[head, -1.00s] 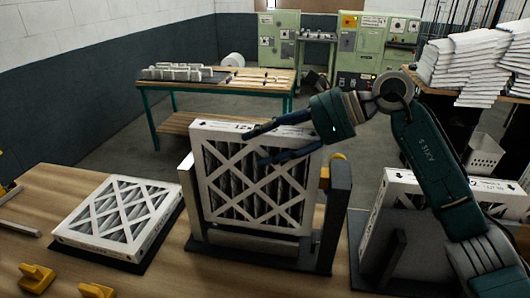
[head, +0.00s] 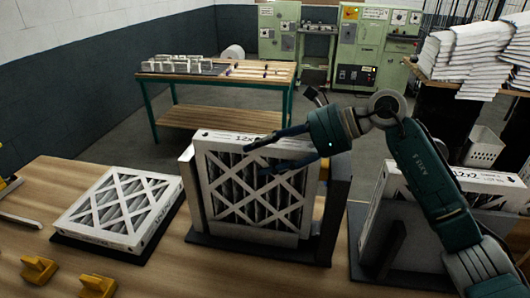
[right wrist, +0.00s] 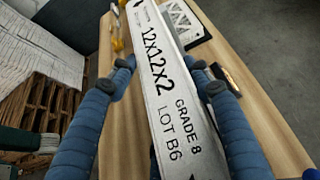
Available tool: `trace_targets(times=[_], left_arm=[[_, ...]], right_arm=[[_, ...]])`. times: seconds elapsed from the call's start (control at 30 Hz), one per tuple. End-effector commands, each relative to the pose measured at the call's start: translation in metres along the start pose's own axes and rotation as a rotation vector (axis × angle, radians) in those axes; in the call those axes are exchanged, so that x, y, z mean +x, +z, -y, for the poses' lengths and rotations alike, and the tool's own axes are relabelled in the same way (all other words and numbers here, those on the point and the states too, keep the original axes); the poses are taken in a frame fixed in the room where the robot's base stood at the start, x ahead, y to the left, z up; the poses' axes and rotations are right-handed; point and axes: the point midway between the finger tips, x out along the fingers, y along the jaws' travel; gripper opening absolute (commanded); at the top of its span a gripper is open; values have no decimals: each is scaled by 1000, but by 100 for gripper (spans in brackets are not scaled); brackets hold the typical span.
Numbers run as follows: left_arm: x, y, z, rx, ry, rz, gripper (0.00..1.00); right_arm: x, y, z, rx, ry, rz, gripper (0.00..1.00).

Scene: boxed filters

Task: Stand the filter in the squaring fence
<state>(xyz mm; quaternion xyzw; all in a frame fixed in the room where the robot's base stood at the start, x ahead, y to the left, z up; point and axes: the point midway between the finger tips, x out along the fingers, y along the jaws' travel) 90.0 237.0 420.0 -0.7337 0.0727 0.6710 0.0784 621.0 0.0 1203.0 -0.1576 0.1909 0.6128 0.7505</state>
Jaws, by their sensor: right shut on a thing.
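The filter (head: 257,200), a white card frame with crossed struts over dark pleats, stands upright inside the dark grey squaring fence (head: 336,205) in the middle of the bench. Its lower edge is close to the fence base; I cannot tell whether it touches. My left gripper is out of view.
Another filter (head: 118,205) lies flat on a dark pad at the left. A further filter (head: 470,178) stands in a grey holder (head: 435,245) at the right. Yellow clamps (head: 38,270) sit at the front left. A second table (head: 220,116) stands behind, across open floor.

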Motion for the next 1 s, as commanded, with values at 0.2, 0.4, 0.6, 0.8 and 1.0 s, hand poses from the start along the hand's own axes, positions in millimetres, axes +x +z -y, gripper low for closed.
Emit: trace_targets(times=[0.2, 0.4, 0.6, 0.8, 1.0], left_arm=[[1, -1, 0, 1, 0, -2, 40], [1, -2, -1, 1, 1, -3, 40], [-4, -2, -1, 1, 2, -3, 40], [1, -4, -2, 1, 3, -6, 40], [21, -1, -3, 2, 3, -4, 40]], right_arm=[[0, -1, 0, 0, 0, 0, 63], [0, -1, 0, 0, 0, 0, 68], [-2, 4, 0, 0, 0, 1, 68], [-22, 6, 2, -2, -6, -1, 68], [-69, 6, 2, -2, -7, 0, 68]])
